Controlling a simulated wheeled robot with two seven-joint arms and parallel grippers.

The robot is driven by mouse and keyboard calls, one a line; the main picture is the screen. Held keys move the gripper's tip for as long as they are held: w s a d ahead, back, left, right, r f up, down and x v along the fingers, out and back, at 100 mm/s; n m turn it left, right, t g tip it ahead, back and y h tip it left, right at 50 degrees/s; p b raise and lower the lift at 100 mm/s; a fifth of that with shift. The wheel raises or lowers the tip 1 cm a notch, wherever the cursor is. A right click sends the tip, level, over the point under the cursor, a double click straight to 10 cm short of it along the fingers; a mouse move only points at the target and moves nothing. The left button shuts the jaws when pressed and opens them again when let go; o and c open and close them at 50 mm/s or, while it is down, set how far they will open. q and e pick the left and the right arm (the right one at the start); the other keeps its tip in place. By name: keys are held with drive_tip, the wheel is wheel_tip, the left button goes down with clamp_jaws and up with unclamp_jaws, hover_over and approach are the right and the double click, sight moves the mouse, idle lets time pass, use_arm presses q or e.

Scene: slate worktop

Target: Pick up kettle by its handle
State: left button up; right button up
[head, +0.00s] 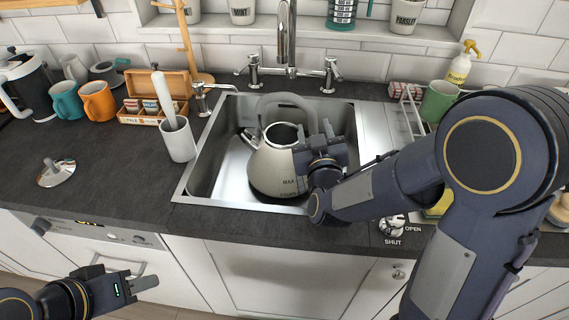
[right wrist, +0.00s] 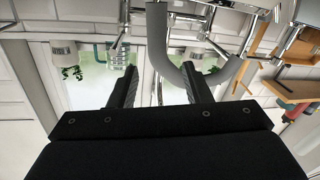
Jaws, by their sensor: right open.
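The kettle (head: 270,168) is cream with a dark open top and stands in the steel sink, its spout to the left. Its grey handle (head: 284,99) arches above the top. My right gripper (head: 314,138) is at the kettle's right side, below the top of the handle, partly hiding the body. In the right wrist view the handle (right wrist: 158,45) curves past the tip of one finger of the open right gripper (right wrist: 160,82); I cannot tell whether they touch. My left gripper (head: 117,277) is open and empty, low in front of the cabinets.
The sink (head: 228,165) surrounds the kettle, with a tall tap (head: 286,40) behind. A white container with a stick (head: 178,140) stands left of the sink. Orange (head: 98,103) and teal (head: 66,102) mugs are further left. A green mug (head: 438,101) stands at right. The front-left worktop is largely clear.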

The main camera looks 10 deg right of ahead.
sight(311, 116)
drive_tip(key=w, duration=0.4)
drive_tip(key=w+p, duration=0.1)
drive_tip(key=w, duration=0.1)
drive_tip(key=shift+w+d+f, duration=0.1)
drive_tip(key=shift+w+d, duration=0.15)
drive_tip(key=shift+w, duration=0.15)
clamp_jaws()
idle(0.9)
drive_tip(key=shift+r, duration=0.25)
